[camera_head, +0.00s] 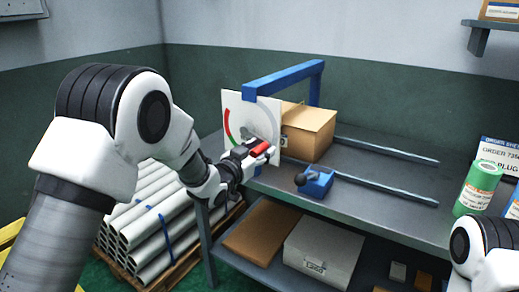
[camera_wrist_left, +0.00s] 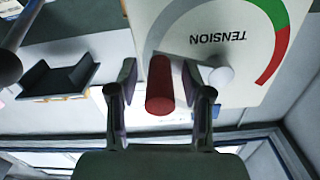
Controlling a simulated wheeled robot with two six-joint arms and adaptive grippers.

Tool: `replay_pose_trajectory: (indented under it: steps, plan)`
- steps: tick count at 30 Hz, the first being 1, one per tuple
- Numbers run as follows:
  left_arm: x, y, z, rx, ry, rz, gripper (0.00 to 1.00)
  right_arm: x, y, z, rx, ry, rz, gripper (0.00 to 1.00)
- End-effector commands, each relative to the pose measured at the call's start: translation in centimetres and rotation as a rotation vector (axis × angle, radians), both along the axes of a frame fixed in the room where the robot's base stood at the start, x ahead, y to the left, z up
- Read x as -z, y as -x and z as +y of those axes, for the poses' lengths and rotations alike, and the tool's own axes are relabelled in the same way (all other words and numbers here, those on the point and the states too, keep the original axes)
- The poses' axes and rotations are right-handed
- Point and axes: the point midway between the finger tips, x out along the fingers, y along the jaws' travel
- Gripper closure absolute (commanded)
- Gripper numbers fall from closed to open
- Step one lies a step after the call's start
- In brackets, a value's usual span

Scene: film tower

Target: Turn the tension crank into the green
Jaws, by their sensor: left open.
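The white tension dial plate (camera_head: 236,102) stands on the bench with red and green arc bands at its left and a grey band at upper right. In the left wrist view the plate (camera_wrist_left: 240,72) appears upside down with the word TENSION. The crank's red handle (camera_head: 260,148) sticks out from the plate; it also shows in the left wrist view (camera_wrist_left: 160,88). My left gripper (camera_head: 258,155) is open, with one finger on each side of the red handle and gaps showing. A pale round knob (camera_wrist_left: 221,76) lies beside it. The pointer is not clear. My right gripper is out of view.
A blue frame (camera_head: 285,77) rises over the plate, with a cardboard box (camera_head: 308,132) behind. A blue block with a dark knob (camera_head: 316,184) and metal rails lie on the grey bench (camera_head: 380,205). A green canister (camera_head: 477,187) stands at right.

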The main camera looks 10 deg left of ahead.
Motion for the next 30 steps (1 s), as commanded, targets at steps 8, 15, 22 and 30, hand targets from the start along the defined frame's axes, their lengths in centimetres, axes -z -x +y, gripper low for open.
replay_pose_trajectory:
  steps: [8,15,22,30]
  plan:
    - [0.0,0.0,0.0,0.000,0.000,0.000,0.86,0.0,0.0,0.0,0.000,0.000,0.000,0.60]
    - [0.0,0.0,0.0,-0.001,0.000,0.000,1.00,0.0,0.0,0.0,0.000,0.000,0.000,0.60]
    - [0.4,0.0,0.1,-0.001,-0.027,-0.010,1.00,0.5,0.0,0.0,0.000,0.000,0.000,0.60]
    - [1.5,-0.2,0.5,-0.002,-0.151,-0.056,1.00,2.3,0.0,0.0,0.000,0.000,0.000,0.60]
